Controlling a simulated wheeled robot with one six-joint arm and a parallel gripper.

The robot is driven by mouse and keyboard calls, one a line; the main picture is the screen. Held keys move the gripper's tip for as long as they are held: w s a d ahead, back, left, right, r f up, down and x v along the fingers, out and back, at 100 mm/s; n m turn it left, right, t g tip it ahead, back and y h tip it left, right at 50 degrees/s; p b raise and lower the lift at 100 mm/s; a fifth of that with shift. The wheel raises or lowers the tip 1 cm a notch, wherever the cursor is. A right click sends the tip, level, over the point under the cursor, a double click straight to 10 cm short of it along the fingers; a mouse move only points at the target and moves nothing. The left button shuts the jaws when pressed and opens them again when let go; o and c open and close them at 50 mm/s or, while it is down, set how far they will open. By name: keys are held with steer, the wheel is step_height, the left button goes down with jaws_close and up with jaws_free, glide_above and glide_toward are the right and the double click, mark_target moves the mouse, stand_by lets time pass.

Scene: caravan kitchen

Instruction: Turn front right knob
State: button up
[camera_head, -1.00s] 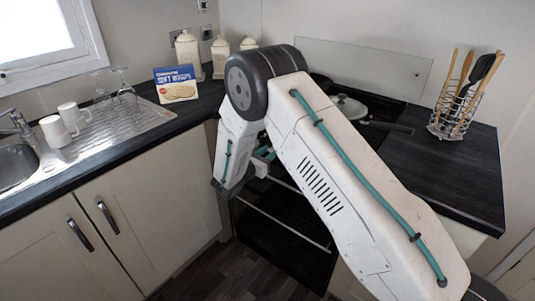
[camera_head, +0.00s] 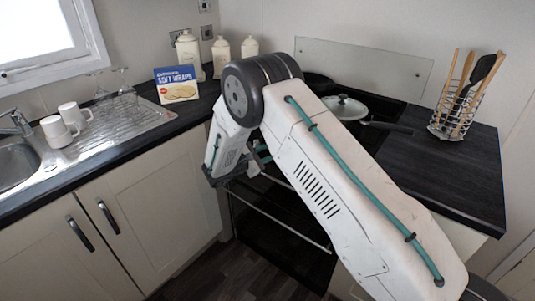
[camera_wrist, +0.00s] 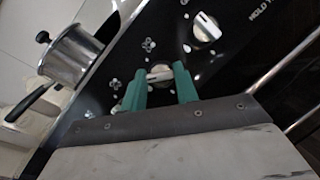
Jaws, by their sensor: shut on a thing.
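In the wrist view, a white-handled knob (camera_wrist: 160,73) sits on the black cooker front panel (camera_wrist: 227,62). My gripper (camera_wrist: 160,70) has its two teal fingers on either side of this knob and is shut on it. A second white knob (camera_wrist: 207,27) is farther along the panel, apart from my fingers. The views do not make clear which hob position the held knob serves. In the head view my arm hides the knobs and most of the gripper; the dark oven front (camera_head: 270,235) shows below.
A lidded pan (camera_head: 345,107) stands on the hob, and a steel pot (camera_wrist: 72,55) shows in the wrist view. A utensil rack (camera_head: 455,115) stands on the right worktop (camera_head: 440,175). Mugs, glasses and a wraps box (camera_head: 177,84) are left. An oven rail (camera_head: 290,222) crosses the front.

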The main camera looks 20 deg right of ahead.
steer(key=m+g, duration=0.1)
steer(key=m, duration=0.2)
steer(key=m+g, duration=0.1)
steer(key=m, duration=0.2)
steer(key=shift+m+g+y, duration=0.3)
steer(key=shift+g+y, duration=0.1)
steer(key=m+y, duration=0.1)
steer(key=m, duration=0.1)
steer(key=m+g, duration=0.1)
steer(key=m, duration=0.2)
steer(key=shift+r+y, duration=0.15)
steer(key=shift+y, duration=0.25)
steer(key=shift+m+g, duration=0.3)
steer(key=shift+g, duration=0.1)
steer(key=o, duration=1)
steer(key=shift+d, duration=0.1)
steer(key=shift+c, duration=0.2)
steer(key=shift+w, duration=0.1)
steer(key=shift+a+r, duration=0.2)
steer(key=shift+a, duration=0.2)
steer(key=v, duration=0.7)
